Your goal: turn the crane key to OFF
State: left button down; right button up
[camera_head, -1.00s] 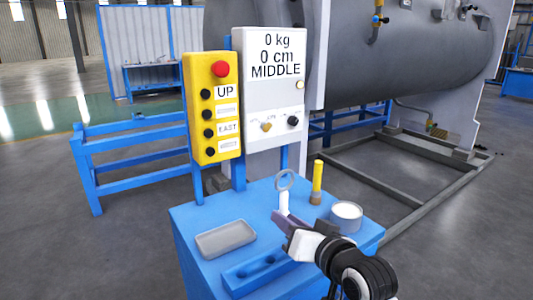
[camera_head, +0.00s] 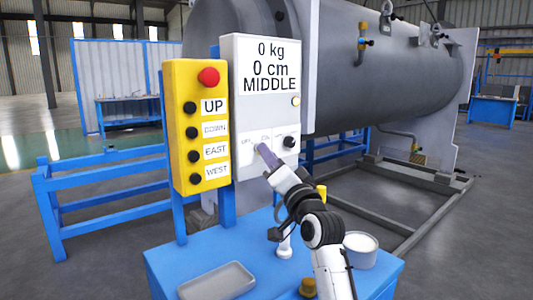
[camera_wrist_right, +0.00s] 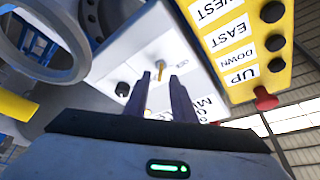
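The white control panel (camera_head: 265,110) stands upright at the back of the blue cart and reads "0 kg 0 cm MIDDLE". Its lower part has an OFF label at left, an ON label and a black knob (camera_head: 289,142). The brass key (camera_wrist_right: 160,74) shows in the right wrist view, standing out from the panel. My right gripper (camera_head: 262,154) is up at the panel and covers the key in the head view. In the right wrist view its two fingers (camera_wrist_right: 161,80) are apart, one on each side of the key, with gaps visible. My left gripper is out of view.
A yellow button box (camera_head: 198,125) with a red button stands left of the panel. The blue cart top (camera_head: 170,262) holds a grey tray (camera_head: 217,281), a white cup (camera_head: 360,248) and a white post (camera_head: 284,247). A large grey tank (camera_head: 400,80) lies behind.

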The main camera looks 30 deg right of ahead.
jog(key=shift+x, duration=1.1)
grip_shut()
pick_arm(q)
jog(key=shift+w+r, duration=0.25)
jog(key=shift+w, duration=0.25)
